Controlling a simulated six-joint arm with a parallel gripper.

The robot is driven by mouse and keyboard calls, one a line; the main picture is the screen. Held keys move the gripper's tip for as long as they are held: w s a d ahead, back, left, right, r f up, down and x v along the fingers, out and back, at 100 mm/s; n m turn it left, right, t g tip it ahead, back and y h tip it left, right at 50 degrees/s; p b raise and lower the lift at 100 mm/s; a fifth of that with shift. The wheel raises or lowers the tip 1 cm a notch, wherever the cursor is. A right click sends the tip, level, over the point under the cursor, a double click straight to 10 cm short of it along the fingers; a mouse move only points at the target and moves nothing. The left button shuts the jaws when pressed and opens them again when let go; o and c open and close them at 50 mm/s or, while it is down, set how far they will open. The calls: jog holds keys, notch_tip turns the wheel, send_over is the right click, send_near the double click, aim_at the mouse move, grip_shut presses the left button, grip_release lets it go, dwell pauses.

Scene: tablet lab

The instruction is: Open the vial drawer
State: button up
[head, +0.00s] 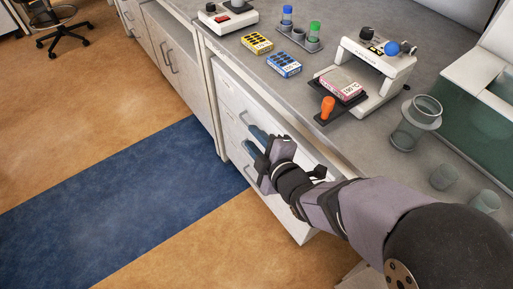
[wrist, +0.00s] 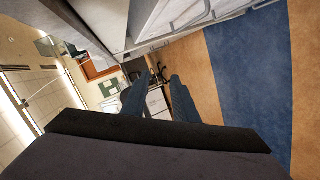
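White drawers (head: 232,101) stand under the grey bench, stacked, with bar handles on their fronts. My gripper (head: 250,140) is in front of the drawer fronts, close to a handle (head: 243,116). My arm hides part of the fronts. In the wrist view the two blue-grey fingers (wrist: 161,78) are apart with nothing between them. Pale fronts with a handle (wrist: 158,42) show above the fingers there. I cannot tell whether a finger touches a handle.
The bench top (head: 300,95) holds yellow (head: 257,43) and blue (head: 284,64) boxes, capped vials in a rack (head: 300,40), a white device with a pink-white box (head: 342,84), an orange-handled item (head: 327,108) and glassware (head: 416,122). The floor (head: 120,190) beside the drawers is clear.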

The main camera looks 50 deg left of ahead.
jog(key=w+a+f+t+y+b, duration=0.1)
jog(key=w+a+f+t+b, duration=0.1)
jog(key=f+b, duration=0.5)
jog(key=w+a+f+t+y+b, duration=0.1)
jog(key=w+a+f+b, duration=0.1)
jog(key=w+f+b, duration=0.2)
notch_tip(320, 180, down, 3)
jog(key=b, duration=0.5)
jog(key=shift+a+f+t, duration=0.15)
jog(key=shift+f+t, duration=0.05)
jog(key=shift+t, duration=0.2)
jog(key=shift+b+x, duration=0.65)
jog(key=shift+x, duration=2.95)
jog(key=shift+r, duration=0.1)
grip_shut()
